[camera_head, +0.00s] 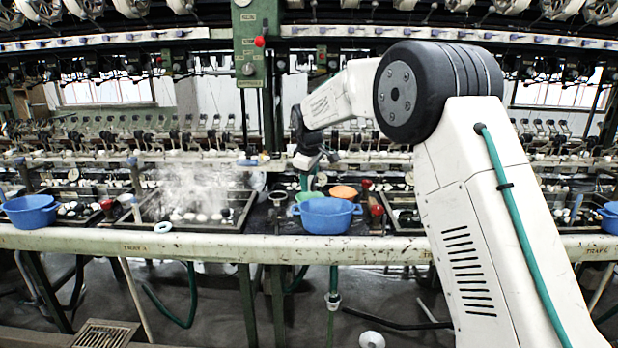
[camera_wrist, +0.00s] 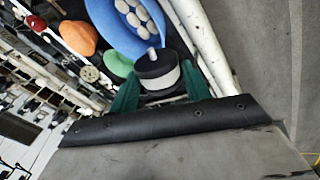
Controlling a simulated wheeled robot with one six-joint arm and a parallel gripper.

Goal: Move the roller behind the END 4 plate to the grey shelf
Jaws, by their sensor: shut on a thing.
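My gripper (camera_head: 308,182) is low over the bench, just behind the blue basin (camera_head: 325,216). In the wrist view its green fingers (camera_wrist: 160,74) stand on either side of a short cylinder with a black end, a pale band and a light pin, apparently the roller (camera_wrist: 163,82). The gripper is shut on it. In the head view the roller cannot be made out. I cannot make out an END 4 plate or tell which surface is the grey shelf.
Close by are a green bowl (camera_wrist: 118,64), an orange bowl (camera_wrist: 79,38) and the blue basin (camera_wrist: 110,28), which holds several pale round pieces. To the left, a basin of water (camera_head: 195,222) steams. Another blue basin (camera_head: 31,212) stands at the far left. A green post (camera_head: 250,50) rises behind.

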